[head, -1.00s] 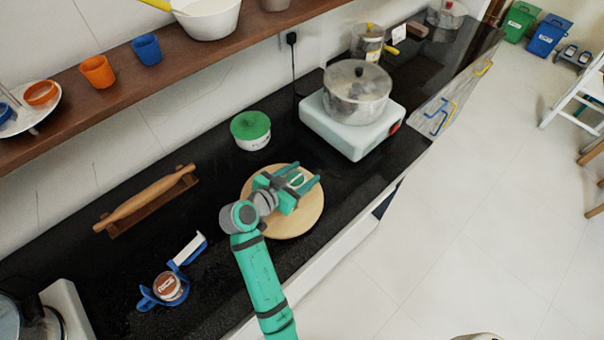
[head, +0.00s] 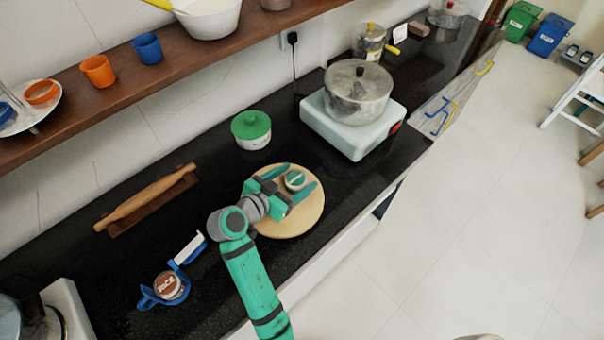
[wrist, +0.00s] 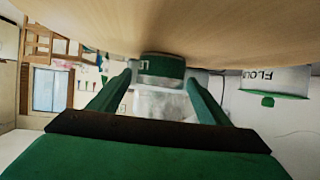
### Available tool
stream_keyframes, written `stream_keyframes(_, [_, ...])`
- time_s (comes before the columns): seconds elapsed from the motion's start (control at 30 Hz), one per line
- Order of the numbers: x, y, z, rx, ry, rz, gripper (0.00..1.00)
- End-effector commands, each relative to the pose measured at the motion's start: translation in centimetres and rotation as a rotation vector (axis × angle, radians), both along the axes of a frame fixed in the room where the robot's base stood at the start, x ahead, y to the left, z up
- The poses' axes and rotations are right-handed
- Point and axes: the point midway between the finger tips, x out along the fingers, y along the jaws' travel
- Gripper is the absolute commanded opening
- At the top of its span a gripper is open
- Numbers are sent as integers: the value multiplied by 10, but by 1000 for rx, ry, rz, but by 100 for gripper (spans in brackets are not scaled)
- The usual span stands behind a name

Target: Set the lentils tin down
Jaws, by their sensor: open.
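In the wrist view, which is upside down, the tin (wrist: 162,67) rests against the board (wrist: 215,25) just ahead of my fingertips. My gripper (head: 296,185) is low over the board, its two green fingers spread to either side of the tin. In the wrist view my gripper (wrist: 161,82) is open, with a gap on each side of the tin.
A flour tin (head: 251,131) with a green lid stands behind the board. A pot (head: 357,92) sits on a white stove (head: 352,133) at the right. The shelf (head: 190,62) runs above.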

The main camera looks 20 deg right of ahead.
Motion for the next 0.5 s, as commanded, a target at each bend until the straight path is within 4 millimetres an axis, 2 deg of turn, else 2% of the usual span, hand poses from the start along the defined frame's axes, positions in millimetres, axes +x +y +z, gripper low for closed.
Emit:
stream_keyframes(0.1, [-11,21,10,-1,-1,4,71])
stream_keyframes(0.3, [-27,50,23,1,-2,2,71])
stream_keyframes(0.5, [-36,65,31,1,-1,1,71])
